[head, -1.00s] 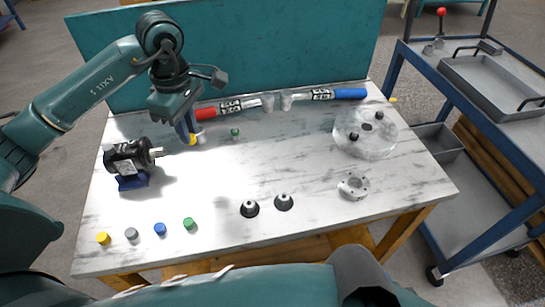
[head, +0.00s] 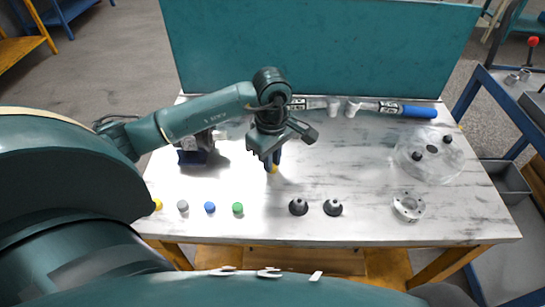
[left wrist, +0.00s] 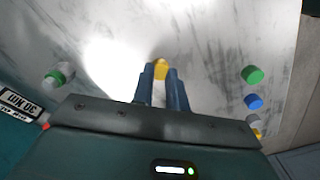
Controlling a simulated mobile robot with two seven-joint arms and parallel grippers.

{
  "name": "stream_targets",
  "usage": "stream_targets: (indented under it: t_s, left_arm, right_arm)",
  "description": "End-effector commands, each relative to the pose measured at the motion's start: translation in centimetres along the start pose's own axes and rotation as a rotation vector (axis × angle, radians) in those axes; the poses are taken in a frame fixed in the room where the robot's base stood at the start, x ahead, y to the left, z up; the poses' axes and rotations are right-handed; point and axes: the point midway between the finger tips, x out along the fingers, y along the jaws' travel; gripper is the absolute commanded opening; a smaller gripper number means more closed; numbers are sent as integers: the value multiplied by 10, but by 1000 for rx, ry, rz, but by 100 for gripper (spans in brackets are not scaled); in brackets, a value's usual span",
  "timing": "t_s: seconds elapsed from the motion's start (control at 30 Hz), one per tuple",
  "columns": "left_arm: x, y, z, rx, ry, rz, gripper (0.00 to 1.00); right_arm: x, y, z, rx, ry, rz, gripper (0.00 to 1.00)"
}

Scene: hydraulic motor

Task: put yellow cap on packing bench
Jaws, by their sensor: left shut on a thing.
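My left gripper (head: 272,160) points down over the middle of the marble-topped table (head: 330,170). It is shut on a yellow cap (head: 272,169), which shows between the blue fingertips in the left wrist view (left wrist: 161,69). The cap's exact height above the table is hard to tell. A second yellow cap (head: 157,204) stands at the table's front left, partly behind my arm. No surface is clearly marked as the packing bench. My right gripper is not in view.
Grey (head: 182,206), blue (head: 210,207) and green (head: 238,208) caps line the front edge, beside two black cones (head: 298,206). A clear disc (head: 430,155) and flange (head: 408,206) lie right. The motor's blue base (head: 195,158) is behind my arm. A teal panel (head: 320,50) closes the back.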

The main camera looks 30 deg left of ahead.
Motion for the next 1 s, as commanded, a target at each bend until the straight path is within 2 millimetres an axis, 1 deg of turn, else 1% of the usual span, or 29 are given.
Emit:
stream_targets:
  t_s: [0.2,0.33,0.37,0.6,0.87,0.93,1.0]
  left_arm:
    - [0,0,0,0,0,2,0]
    - [5,0,0,0,1,2,0]
    - [3,0,0,0,0,2,17]
    - [3,0,0,0,0,2,37]
    - [1,0,0,0,0,2,37]
    - [-3,0,0,-1,-1,2,37]
    - [-10,1,0,0,0,6,37]
  right_arm:
    - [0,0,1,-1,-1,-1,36]
    - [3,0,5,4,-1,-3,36]
    - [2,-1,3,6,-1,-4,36]
    - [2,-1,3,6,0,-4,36]
    - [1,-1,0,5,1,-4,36]
    - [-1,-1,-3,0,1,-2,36]
    - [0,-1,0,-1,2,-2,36]
